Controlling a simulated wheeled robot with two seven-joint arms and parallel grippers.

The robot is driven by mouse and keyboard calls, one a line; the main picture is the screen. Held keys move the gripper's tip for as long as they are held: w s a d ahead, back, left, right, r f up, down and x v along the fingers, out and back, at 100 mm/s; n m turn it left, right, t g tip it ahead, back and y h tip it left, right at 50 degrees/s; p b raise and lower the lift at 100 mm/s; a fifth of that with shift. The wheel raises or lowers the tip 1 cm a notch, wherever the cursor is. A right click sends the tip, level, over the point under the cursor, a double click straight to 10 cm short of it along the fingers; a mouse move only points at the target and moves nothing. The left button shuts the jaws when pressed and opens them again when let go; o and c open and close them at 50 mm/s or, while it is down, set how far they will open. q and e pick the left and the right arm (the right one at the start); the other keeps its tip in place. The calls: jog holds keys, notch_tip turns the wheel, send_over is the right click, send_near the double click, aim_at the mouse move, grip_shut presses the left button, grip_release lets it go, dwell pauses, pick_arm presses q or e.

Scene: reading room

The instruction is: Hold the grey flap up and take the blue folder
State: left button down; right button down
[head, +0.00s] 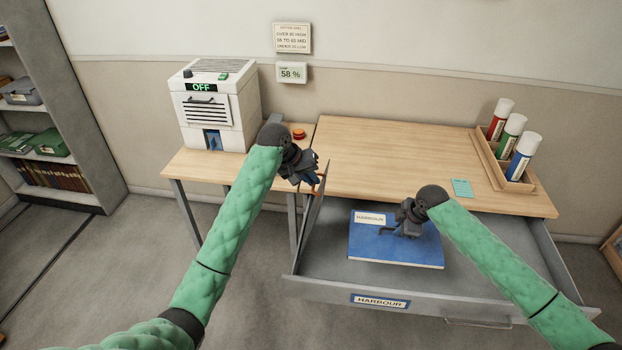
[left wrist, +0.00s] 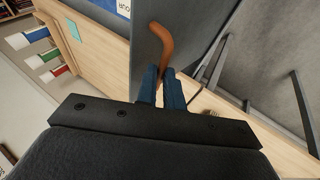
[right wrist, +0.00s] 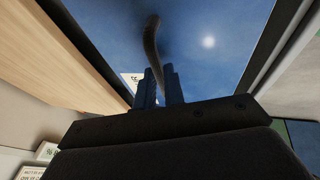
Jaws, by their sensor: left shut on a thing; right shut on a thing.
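The grey flap (head: 312,208) stands up at the left side of the open drawer and shows nearly edge-on. My left gripper (head: 316,182) is shut on its orange hooked handle, clear in the left wrist view (left wrist: 164,48). The blue folder (head: 372,252), with a white HARBOUR label (head: 370,218), lies flat within the drawer's outline; I cannot tell whether it touches the bottom. My right gripper (head: 392,232) is shut on the folder's dark curved handle, which shows in the right wrist view (right wrist: 152,42). The gripper hides part of the folder.
The open grey drawer (head: 470,255) has a HARBOUR label on its front. On the wooden desk (head: 400,160) are a tray (head: 520,180) with red, green and blue cylinders, and a teal note (head: 462,187). A white machine marked OFF (head: 225,110) stands left, near a red button (head: 299,134).

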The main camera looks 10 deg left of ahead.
jog(key=shift+s+d+r, duration=0.35)
jog(key=shift+s+d, duration=0.2)
jog(key=shift+d, duration=1.3)
jog(key=shift+s+d+r, duration=0.35)
jog(key=shift+s+d, duration=0.25)
jog(key=shift+d, duration=1.25)
jog(key=shift+s+d+r, duration=0.35)
jog(key=shift+s+d, duration=0.2)
jog(key=shift+d, duration=1.3)
